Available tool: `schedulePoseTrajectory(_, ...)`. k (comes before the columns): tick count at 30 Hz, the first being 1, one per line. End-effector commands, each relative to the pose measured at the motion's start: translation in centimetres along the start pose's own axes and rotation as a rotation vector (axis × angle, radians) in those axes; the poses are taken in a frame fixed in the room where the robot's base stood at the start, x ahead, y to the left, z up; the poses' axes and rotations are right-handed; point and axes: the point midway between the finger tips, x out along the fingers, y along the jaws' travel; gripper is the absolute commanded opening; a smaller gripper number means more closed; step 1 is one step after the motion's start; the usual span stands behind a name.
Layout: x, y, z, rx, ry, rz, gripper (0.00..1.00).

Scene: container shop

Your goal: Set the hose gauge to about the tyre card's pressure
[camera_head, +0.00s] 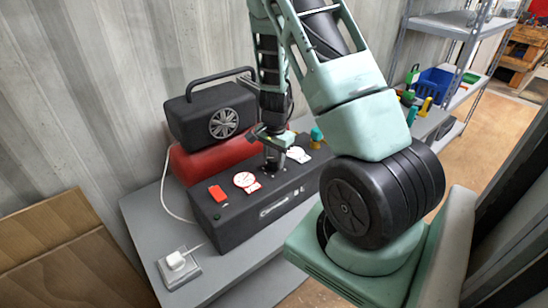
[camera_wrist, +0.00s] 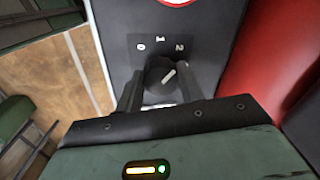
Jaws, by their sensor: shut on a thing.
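My gripper (camera_head: 273,160) reaches down onto the top of a long black box (camera_head: 252,225). In the wrist view its two fingers (camera_wrist: 158,88) are shut on a black knob (camera_wrist: 157,71) from both sides. A pale pointer line on the knob aims up and right, roughly toward the 2 of a 0, 1, 2 scale (camera_wrist: 159,41). A round red-and-white dial (camera_head: 244,179) lies left of my gripper on the box, and a white dial (camera_head: 298,154) lies right of it. Their readings are too small to tell. I cannot make out the hose or tyre card.
A red tank (camera_head: 197,164) and a black case with a wheel-like disc (camera_head: 205,118) stand behind the box. A red switch (camera_head: 217,193) is on the box's left end. A blue bin (camera_head: 434,83) is at far right.

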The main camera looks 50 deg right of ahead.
Motion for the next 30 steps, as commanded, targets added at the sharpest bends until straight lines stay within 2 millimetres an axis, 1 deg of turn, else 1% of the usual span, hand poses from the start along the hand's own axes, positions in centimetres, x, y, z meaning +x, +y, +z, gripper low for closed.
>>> schedulePoseTrajectory(9,-0.07,-0.11,-0.02,0.084,0.004,-0.002,0.15)
schedulePoseTrajectory(22,-0.07,-0.12,-0.03,0.092,0.004,-0.002,0.15)
schedulePoseTrajectory(23,-0.07,-0.12,-0.03,0.092,0.004,-0.002,0.4)
schedulePoseTrajectory(24,-0.07,-0.12,-0.03,0.092,0.004,-0.002,0.52)
schedulePoseTrajectory(25,-0.07,-0.12,-0.03,0.092,0.004,-0.002,0.59)
schedulePoseTrajectory(30,-0.04,-0.08,-0.01,0.091,0.004,-0.001,0.59)
